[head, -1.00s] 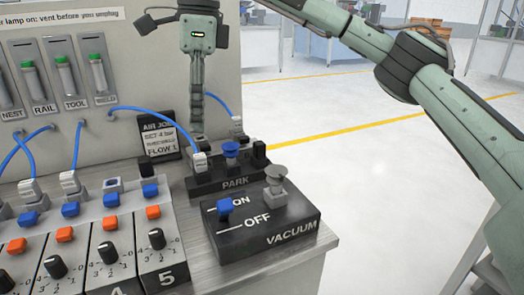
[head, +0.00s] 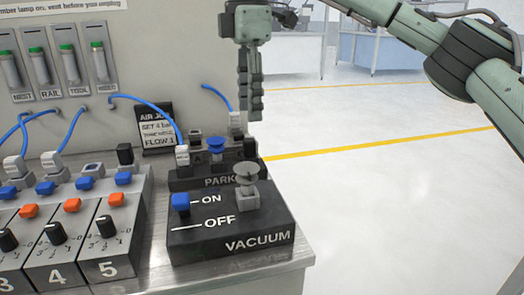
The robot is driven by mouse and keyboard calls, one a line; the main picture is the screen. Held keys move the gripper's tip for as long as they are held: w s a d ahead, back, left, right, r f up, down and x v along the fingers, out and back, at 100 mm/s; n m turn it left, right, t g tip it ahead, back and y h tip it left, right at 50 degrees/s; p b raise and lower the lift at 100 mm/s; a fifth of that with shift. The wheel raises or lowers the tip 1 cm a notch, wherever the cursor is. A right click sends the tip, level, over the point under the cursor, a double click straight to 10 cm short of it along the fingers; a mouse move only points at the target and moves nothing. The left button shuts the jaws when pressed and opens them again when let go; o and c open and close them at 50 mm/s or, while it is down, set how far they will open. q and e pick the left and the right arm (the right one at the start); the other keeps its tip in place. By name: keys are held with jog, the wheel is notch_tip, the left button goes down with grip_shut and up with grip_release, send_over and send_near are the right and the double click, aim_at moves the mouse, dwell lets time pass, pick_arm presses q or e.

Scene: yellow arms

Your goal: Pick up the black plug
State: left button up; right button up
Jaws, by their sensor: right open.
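A black plug (head: 250,146) stands upright at the right end of the PARK block (head: 205,182). Another black plug-like piece (head: 125,156) stands behind the blue button of channel 5. My right gripper (head: 251,116) points down above the right end of the PARK block, in line with the plug there. Its fingers are seen nearly edge-on, open with nothing between them. I cannot tell how far it is from the plug in depth. My left gripper is not in view.
White plugs (head: 182,155) with blue hoses stand left and behind. A blue knob (head: 215,147) is beside the black plug. An AIR JOB sign (head: 156,127) leans behind. Open floor lies right.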

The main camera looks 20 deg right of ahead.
aim_at(249, 139)
jog(key=shift+f, duration=0.25)
jog(key=f, duration=0.7)
jog(key=shift+s+a+f, duration=0.15)
jog(key=shift+s+f, duration=0.05)
jog(key=shift+s, duration=0.05)
jog(key=c, duration=0.9)
